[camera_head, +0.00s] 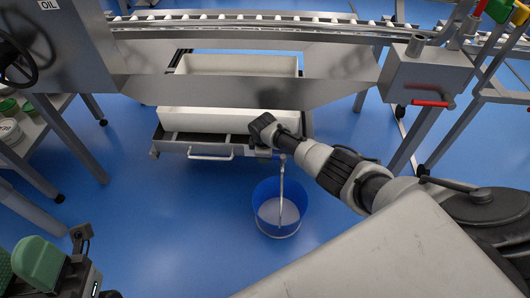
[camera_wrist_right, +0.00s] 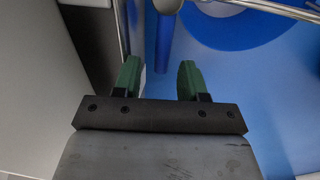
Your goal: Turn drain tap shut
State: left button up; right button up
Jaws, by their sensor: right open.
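A long white tub (camera_head: 205,121) sits in a grey carrier in the head view. A pale streak (camera_head: 281,185), pipe or stream, runs from near its right front corner into a blue bucket (camera_head: 259,205). My right gripper (camera_head: 263,130) is at that corner. In the right wrist view, its green fingers (camera_wrist_right: 157,80) are apart with nothing between them. A dark piece (camera_wrist_right: 168,5) lies just beyond them, perhaps part of the drain tap; I cannot tell its position. The bucket (camera_wrist_right: 218,28) shows at the top. My left gripper (camera_head: 38,264) is partly in view at the lower left, away from the tub.
A grey box with a red handle (camera_head: 430,103) is at the right. A shelf with green tins (camera_head: 10,106) stands at the left. Blue floor around the bucket is clear.

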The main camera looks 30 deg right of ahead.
notch_tip(320, 180, up, 7)
jog(key=s+p, duration=0.1)
jog(key=p, duration=0.6)
jog(key=shift+s+a+p, duration=0.15)
jog(key=shift+a+p, duration=0.15)
jog(key=shift+a+f, duration=0.1)
jog(key=shift+f, duration=0.1)
